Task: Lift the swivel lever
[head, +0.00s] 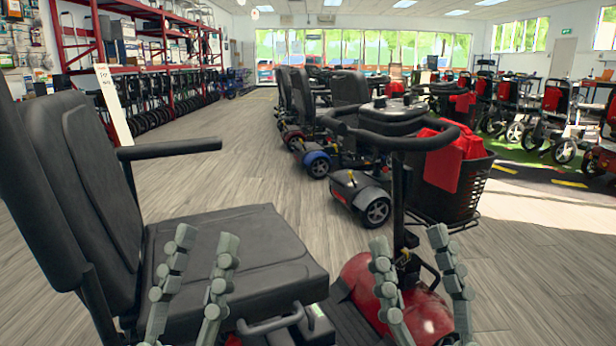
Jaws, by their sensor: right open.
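A scooter with a black padded seat (235,255) stands close in front of me on the left. A grey looped bar (270,325) sticks out below the seat's near right edge; it looks like the swivel lever, but I cannot be sure. My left gripper (206,241) is open and empty, its fingers pointing up in front of the seat, left of the bar. My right gripper (408,240) is open and empty in front of the scooter's red front body (425,312), right of the bar. Neither gripper visibly touches the bar. The lower seat post is hidden.
The scooter's armrest (170,148) juts right from the backrest. Its black tiller (400,190) and a basket with a red bag (455,175) stand right of the seat. More scooters (340,150) are parked behind. The wooden aisle floor (235,150) is clear.

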